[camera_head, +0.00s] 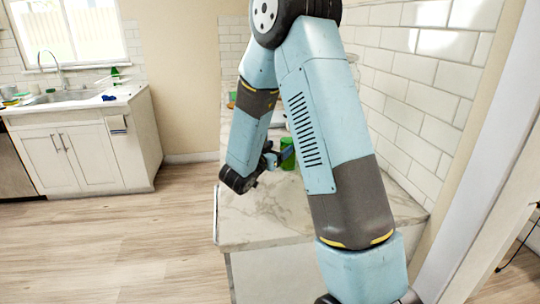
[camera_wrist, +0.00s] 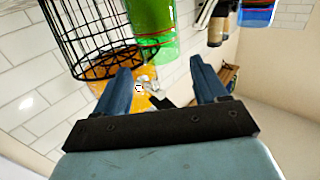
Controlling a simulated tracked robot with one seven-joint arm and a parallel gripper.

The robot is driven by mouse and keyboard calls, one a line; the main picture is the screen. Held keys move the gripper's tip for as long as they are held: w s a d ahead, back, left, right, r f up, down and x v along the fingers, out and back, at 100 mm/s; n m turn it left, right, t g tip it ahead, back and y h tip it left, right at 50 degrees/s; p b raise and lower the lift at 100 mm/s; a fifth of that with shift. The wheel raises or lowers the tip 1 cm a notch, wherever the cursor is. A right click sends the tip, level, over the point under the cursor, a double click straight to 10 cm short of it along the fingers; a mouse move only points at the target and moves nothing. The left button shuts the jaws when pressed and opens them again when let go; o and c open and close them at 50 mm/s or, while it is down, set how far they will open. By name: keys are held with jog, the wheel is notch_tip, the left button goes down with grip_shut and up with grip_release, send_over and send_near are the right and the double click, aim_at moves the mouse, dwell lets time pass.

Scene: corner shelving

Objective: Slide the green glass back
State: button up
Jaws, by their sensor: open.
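A green glass (camera_head: 289,160) stands on the marble-patterned counter, partly hidden behind my gripper (camera_head: 272,158) in the head view. My gripper is beside it, but the gap between them cannot be judged there. The wrist view is tilted. In it my gripper (camera_wrist: 163,80) is open, with two blue fingers spread apart and nothing clearly held. A large green see-through object (camera_wrist: 152,22) shows beyond the fingers at the top. I cannot tell for sure that it is the same green glass.
A black wire basket (camera_wrist: 88,38) is close to the left finger, with an orange object (camera_wrist: 108,70) by it. A blue and red container (camera_wrist: 257,12) is at upper right. White tiled wall (camera_head: 410,100) bounds the counter (camera_head: 265,222) on the right; its front is clear.

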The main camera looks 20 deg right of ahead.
aim_at(284, 144)
jog(key=shift+x, duration=2.95)
jog(key=c, duration=1.1)
jog(key=shift+a, duration=0.15)
jog(key=shift+w+a, duration=0.2)
jog(key=shift+a, duration=1)
jog(key=shift+w+a, duration=0.15)
jog(key=shift+a, duration=1.05)
jog(key=shift+w+a, duration=0.2)
jog(key=shift+a, duration=1.05)
jog(key=o, duration=1.4)
